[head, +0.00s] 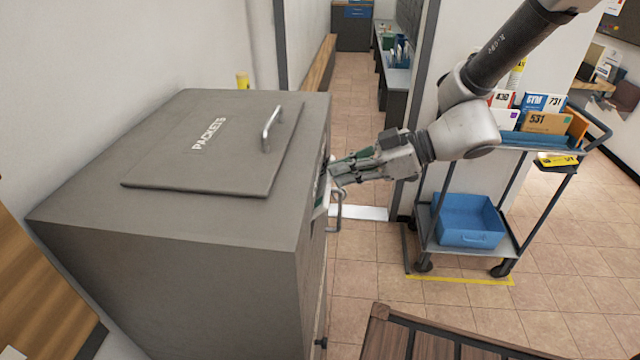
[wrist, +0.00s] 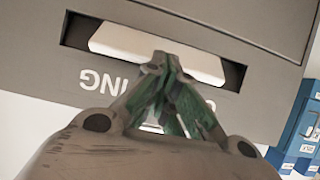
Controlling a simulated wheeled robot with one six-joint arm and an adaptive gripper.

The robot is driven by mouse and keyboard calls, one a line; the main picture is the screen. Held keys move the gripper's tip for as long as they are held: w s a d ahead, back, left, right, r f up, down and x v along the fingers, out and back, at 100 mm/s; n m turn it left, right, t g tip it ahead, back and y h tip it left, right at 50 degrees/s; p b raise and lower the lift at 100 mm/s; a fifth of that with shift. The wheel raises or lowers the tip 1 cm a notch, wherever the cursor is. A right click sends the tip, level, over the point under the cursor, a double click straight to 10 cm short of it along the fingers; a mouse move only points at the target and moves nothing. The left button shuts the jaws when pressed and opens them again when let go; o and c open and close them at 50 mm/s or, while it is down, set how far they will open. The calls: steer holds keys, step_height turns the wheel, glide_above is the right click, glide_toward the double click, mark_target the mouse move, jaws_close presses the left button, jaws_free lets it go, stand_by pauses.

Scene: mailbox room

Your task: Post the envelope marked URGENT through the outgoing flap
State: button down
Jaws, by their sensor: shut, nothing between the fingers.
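My gripper (head: 335,176) is shut and empty at the front face of the grey box (head: 185,235). In the wrist view its closed fingertips (wrist: 163,65) overlap the lower edge of a dark slot (wrist: 232,76). Upside-down white letters ending in "ING" are under the slot, partly hidden by the fingers. A pale flat panel (wrist: 125,42) lies tilted in the slot, its lower edge near the fingertips. I cannot tell whether it is the envelope or the flap, nor whether the fingers touch it. No URGENT marking is readable in either view.
The box top has a PACKETS lid (head: 170,160) with a metal handle (head: 271,128). A bar handle (head: 336,212) sticks out of the front below my gripper. A trolley (head: 408,245) with parcels and a blue bin (head: 468,222) stands right. Tiled floor lies between.

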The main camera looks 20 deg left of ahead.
steer(key=shift+s+a+f, duration=0.25)
steer(key=shift+a+f, duration=0.5)
steer(key=shift+f, duration=0.25)
steer(key=w+d, duration=0.2)
steer(key=d, duration=0.9)
steer(key=shift+w+d, duration=0.3)
steer(key=shift+w, duration=0.1)
steer(key=shift+a, duration=0.1)
stand_by(1.2)
steer(key=shift+s+a+r, duration=0.1)
steer(key=shift+s+a, duration=0.3)
steer(key=shift+a, duration=1.45)
steer(key=shift+s+a+r, duration=0.1)
steer(key=shift+s+a, duration=0.35)
steer(key=shift+a, duration=1.4)
steer(key=shift+s+a+r, duration=0.1)
steer(key=shift+s+a, duration=0.3)
steer(key=shift+a, duration=1.45)
